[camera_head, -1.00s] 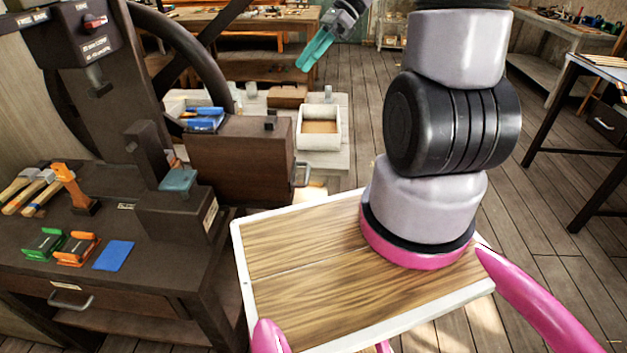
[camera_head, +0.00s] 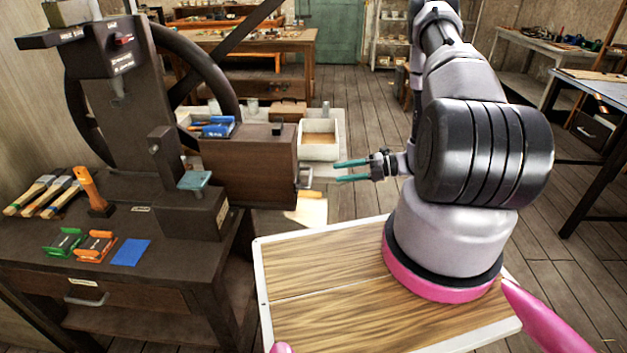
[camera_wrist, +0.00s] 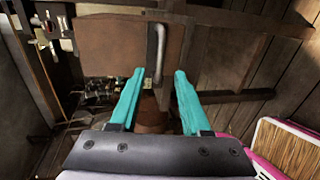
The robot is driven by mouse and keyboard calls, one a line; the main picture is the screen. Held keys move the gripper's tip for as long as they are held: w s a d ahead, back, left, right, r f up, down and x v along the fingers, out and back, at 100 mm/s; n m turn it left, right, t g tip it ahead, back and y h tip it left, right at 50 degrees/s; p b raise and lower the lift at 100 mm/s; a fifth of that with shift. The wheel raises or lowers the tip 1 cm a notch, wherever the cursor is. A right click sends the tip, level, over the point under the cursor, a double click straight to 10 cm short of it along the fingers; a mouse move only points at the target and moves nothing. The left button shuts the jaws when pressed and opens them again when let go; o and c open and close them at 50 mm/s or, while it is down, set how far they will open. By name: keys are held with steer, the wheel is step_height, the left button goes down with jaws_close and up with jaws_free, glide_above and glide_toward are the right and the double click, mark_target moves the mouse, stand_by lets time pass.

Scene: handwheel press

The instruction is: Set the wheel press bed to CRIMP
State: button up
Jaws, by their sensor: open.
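The wheel press (camera_head: 128,125) stands on the bench at left, with a dark upright body and a large dark handwheel (camera_head: 206,72) behind it. A teal pad (camera_head: 195,180) sits on a low block at the press's front. I cannot read a CRIMP mark. A brown box front (camera_head: 247,172) extends right of the press and carries a metal handle (camera_head: 306,176). My gripper (camera_head: 338,171) is open and empty, its teal fingers pointing left at the handle, apart from it. In the wrist view the upright handle (camera_wrist: 155,52) lies beyond and between the fingertips (camera_wrist: 159,74).
Green and orange clamps (camera_head: 80,243), a blue mat (camera_head: 131,252) and several brushes (camera_head: 45,194) lie on the bench. A white-rimmed bin (camera_head: 320,143) stands behind my gripper on a low table.

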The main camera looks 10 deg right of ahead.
mark_target(310, 175)
steer(key=x, duration=1)
steer(key=shift+w+a, duration=0.1)
steer(key=shift+a, duration=0.2)
jaws_close()
steer(key=shift+f, duration=0.1)
stand_by(0.9)
